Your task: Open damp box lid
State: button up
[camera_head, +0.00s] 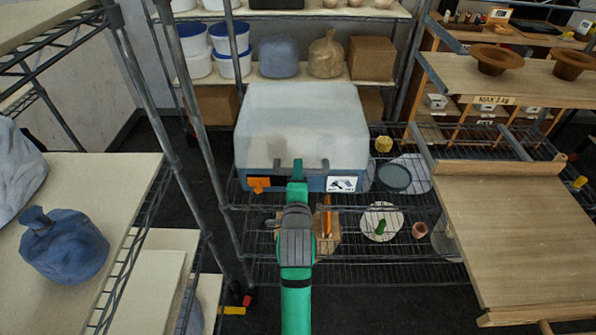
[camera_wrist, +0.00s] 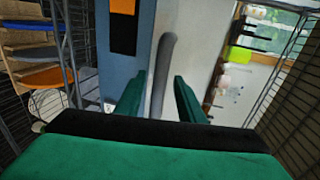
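The damp box has a blue body (camera_head: 315,184) and a cloudy, translucent lid (camera_head: 302,118), which is down on it. It stands on a wire shelf with an orange patch and a white label on its front. A grey bar handle (camera_wrist: 167,52) runs along the lid's front edge; its ends show either side of my gripper in the head view. My gripper (camera_head: 297,168) is at the middle of that front edge. In the wrist view its two green fingers (camera_wrist: 161,85) stand apart, with the handle between them and visible gaps. Finger contact with the handle is not clear.
A wooden board (camera_head: 515,235) lies at the right, and a bench with a blue pouch (camera_head: 65,243) stands at the left. Steel rack posts (camera_head: 203,130) rise left of the box. Shelves with tubs (camera_head: 230,50) and bags are behind it. Small items lie on the wire shelf below.

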jog(key=shift+x, duration=0.9)
grip_shut()
jog(key=shift+r, duration=0.1)
